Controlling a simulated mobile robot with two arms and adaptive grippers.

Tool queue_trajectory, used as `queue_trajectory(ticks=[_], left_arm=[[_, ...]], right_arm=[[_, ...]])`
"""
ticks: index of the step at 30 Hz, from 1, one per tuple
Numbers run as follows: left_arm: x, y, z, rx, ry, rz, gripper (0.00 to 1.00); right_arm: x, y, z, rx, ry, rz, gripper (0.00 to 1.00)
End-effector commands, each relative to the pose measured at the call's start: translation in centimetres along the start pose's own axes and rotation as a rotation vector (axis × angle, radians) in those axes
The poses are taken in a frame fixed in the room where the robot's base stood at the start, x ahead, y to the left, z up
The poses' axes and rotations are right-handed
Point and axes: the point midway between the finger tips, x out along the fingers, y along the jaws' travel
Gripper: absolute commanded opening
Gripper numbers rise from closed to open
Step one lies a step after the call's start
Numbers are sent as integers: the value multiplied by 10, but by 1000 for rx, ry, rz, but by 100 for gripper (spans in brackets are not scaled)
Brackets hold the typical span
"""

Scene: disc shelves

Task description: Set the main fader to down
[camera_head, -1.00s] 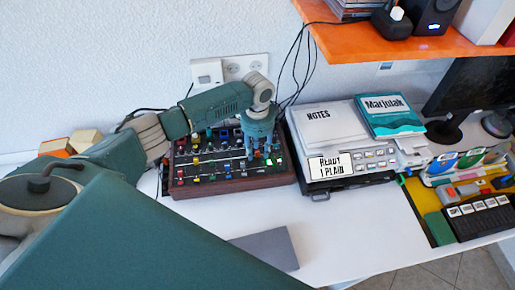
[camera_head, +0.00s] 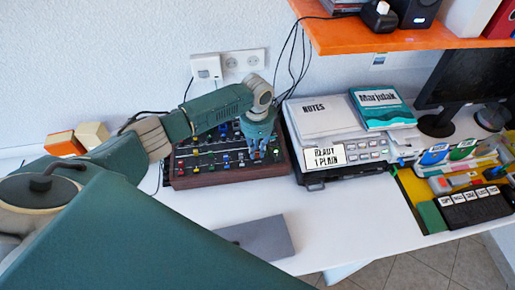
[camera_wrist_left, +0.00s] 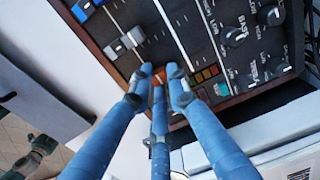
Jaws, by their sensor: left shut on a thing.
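The mixer (camera_head: 222,179) is a dark panel in a brown case on the white desk, with several knobs, fader tracks and coloured caps. My left gripper (camera_head: 262,152) reaches down onto its right part. In the left wrist view, the blue fingers (camera_wrist_left: 158,78) are shut close together at the panel's near edge, at the end of a fader track. A small red-orange piece shows between and behind the fingertips. The fingers mostly hide the main fader, so its exact position is unclear. Two grey fader caps (camera_wrist_left: 122,44) stand apart from the fingers, to their left.
A black-and-white device (camera_head: 345,172) with notes and a teal book (camera_head: 381,108) stands right of the mixer. An orange shelf (camera_head: 400,40) hangs above. A grey flat thing (camera_head: 262,238) lies at the front of the desk. Blocks (camera_head: 66,143) stand left of the mixer.

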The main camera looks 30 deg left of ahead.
Motion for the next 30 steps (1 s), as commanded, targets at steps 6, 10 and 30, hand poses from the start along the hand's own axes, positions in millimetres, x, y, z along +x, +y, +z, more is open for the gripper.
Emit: queue_trajectory(ticks=[6,10,30], left_arm=[[0,7,-3,7,2,17,34],[-1,6,-3,6,3,14,36],[-85,4,-4,6,6,8,36]], right_arm=[[0,8,-8,-2,8,9,40],[0,1,-25,1,35,1,40],[0,-3,-17,3,23,-3,40]])
